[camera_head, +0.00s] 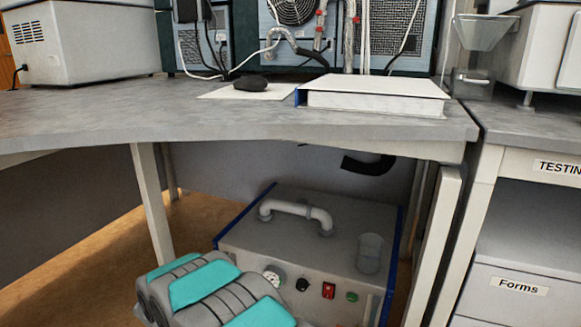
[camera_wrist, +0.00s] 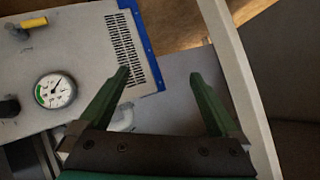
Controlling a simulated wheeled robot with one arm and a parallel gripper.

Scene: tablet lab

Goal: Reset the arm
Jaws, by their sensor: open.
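My gripper (camera_wrist: 159,76) shows in the wrist view with its two green fingers spread wide apart. It is open and nothing is between the fingers. Beyond the fingers is a grey machine (camera_wrist: 90,55) with a round pressure gauge, a yellow-handled valve, a vent grille and a blue edge. In the head view, my grey and teal arm (camera_head: 205,283) is low in front, below the worktop. The gripper itself cannot be made out in the head view.
A grey box machine (camera_head: 290,250) with a pipe handle stands under the grey table (camera_head: 210,112). A white binder (camera_head: 375,92) and a dark lump (camera_head: 250,83) on paper lie on top. A table leg (camera_head: 152,205) and a drawer cabinet (camera_head: 520,255) stand close by.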

